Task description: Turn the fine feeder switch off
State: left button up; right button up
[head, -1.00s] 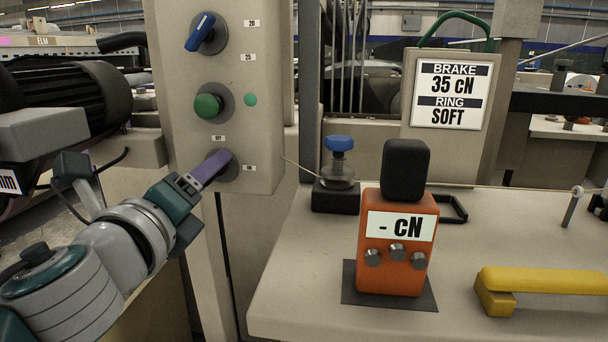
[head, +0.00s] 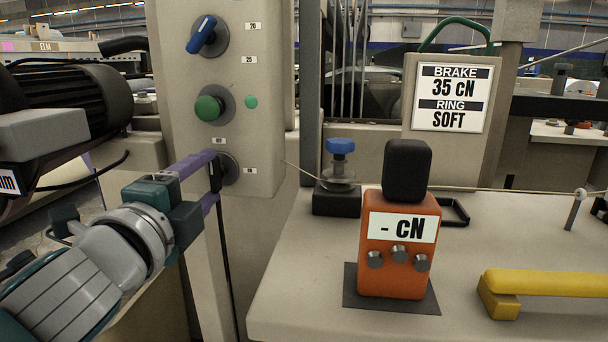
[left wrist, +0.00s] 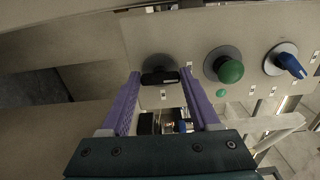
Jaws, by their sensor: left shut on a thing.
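The fine feeder switch is a black bar knob (head: 215,174) on a round grey base, low on the grey panel (head: 264,115). Its bar stands upright, in line with the small label above it (head: 219,141); another label is to its right. The label text is too small to read surely. My left gripper (head: 212,178) is shut on the knob, one purple finger at its upper end and one at its lower end. The left wrist view also shows the knob (left wrist: 160,78) spanning between the fingertips. My right gripper is not in view.
A green button (head: 209,108) and a blue switch (head: 202,35) sit above on the panel. A dark motor (head: 75,95) stands close on the left. An orange meter (head: 398,265) and a yellow handle (head: 540,283) are on the bench to the right.

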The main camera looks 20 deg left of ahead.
pick_arm(q)
jog(key=shift+n, duration=0.3)
jog(key=o, duration=1.4)
jog(key=shift+c, duration=0.2)
jog(key=shift+s, duration=0.1)
jog(key=v, duration=0.9)
jog(key=shift+s+d, duration=0.15)
jog(key=shift+s, duration=0.2)
